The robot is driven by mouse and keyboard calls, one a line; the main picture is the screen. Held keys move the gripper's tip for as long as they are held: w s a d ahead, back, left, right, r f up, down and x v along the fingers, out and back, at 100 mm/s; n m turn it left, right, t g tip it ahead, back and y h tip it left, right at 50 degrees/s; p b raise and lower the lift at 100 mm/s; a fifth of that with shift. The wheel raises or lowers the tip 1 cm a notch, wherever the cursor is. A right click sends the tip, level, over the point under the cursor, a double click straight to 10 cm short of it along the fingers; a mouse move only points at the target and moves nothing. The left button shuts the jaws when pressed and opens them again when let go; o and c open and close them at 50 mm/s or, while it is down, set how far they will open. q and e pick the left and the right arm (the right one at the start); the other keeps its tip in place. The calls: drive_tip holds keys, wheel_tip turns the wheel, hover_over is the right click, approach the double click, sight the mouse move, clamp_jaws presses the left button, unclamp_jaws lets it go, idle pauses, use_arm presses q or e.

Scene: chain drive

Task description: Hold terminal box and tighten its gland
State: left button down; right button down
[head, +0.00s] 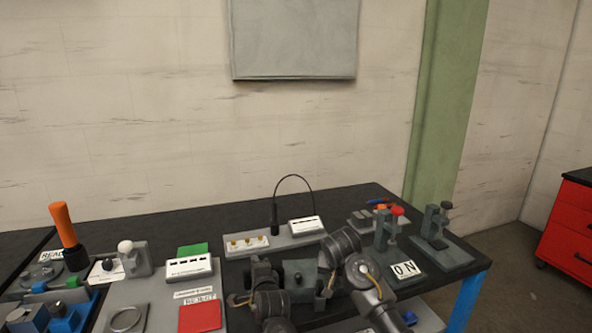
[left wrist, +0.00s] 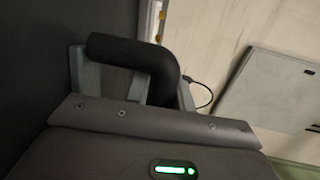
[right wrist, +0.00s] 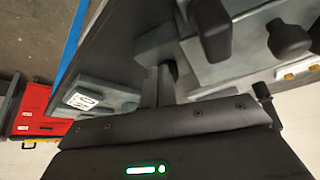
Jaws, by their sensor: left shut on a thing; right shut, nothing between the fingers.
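A grey, box-like body (head: 308,268) with a small dark knob stands between my two grippers in the head view; I take it for the terminal box. My left gripper (left wrist: 130,85) is shut on a black bent handle (left wrist: 135,52) in the left wrist view. Whether that handle belongs to the box cannot be told. My right gripper (right wrist: 158,85) is shut and empty, its fingertips beside a dark round part (right wrist: 173,68) at a grey block (right wrist: 158,42). This round part may be the gland; contact is unclear. My arm links partly hide both grippers in the head view.
Behind stands a grey panel (head: 278,242) with brass fittings and a black cable (head: 292,177). A clamp stand (head: 437,225) and an "ON" plate (head: 404,270) are at the right. A red pad (head: 199,317) and an orange-handled tool (head: 62,224) are at the left.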

drive_tip(key=shift+w, duration=0.35)
idle(0.7)
drive_tip(key=shift+a, duration=0.4)
drive_tip(key=shift+w+a, duration=0.15)
drive_tip(key=shift+a, duration=0.1)
idle(0.3)
idle(0.4)
drive_tip(key=shift+s+a, duration=0.15)
drive_tip(key=shift+s, duration=0.25)
wheel_tip(320, 180, up, 6)
drive_tip(key=shift+f, duration=0.1)
idle(0.3)
